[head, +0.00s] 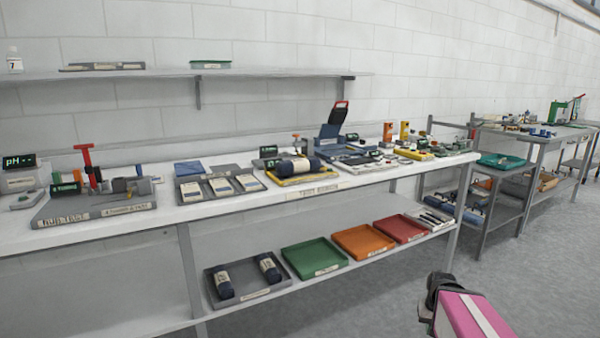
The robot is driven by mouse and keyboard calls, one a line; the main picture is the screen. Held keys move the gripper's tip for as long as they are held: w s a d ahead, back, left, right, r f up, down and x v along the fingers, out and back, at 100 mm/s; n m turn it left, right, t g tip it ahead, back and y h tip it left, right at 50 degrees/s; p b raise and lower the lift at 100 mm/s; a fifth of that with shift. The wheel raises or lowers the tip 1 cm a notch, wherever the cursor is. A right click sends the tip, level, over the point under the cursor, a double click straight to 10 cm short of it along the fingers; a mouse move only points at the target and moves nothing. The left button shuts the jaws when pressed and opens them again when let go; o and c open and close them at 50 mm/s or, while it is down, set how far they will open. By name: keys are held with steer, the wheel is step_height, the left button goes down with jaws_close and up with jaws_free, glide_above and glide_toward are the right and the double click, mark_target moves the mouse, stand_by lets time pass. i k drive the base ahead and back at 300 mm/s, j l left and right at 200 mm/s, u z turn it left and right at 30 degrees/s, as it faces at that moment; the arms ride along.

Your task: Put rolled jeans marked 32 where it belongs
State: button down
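A dark blue rolled pair of jeans with a pale band (298,166) lies on a yellow tray (296,180) on the bench. Two similar dark rolls, a left one (223,285) and a right one (268,267), lie in a dark grey tray (243,294) on the lower shelf. The numbers on the bands are too small to read, so I cannot tell which roll is marked 32. A pink and black part of my own arm shows at the lower right, well away from the rolls. My gripper's fingers do not show.
On the lower shelf, green (315,258), orange (363,241) and red (404,229) trays look empty. A grey test fixture (95,209) stands at the bench's left. A teal tray (500,162) sits on a cart to the right. The floor in front is clear.

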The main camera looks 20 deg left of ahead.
mark_target(300, 165)
steer(key=u, duration=1.1)
steer(key=i+j+z, duration=0.15)
steer(key=j+z, duration=0.15)
steer(key=j, duration=0.55)
steer(key=j+z, duration=0.25)
steer(key=j, duration=0.6)
steer(key=j+z, duration=0.3)
steer(key=j, duration=0.55)
steer(key=k+j+z, duration=0.1)
steer(key=j+z, duration=0.2)
steer(key=j, duration=0.55)
steer(key=k+l+u, duration=0.1)
steer(key=l+u, duration=0.2)
steer(key=k+l+u, duration=0.25)
steer(key=l, duration=0.25)
steer(key=i+l, duration=0.05)
steer(key=i, duration=0.05)
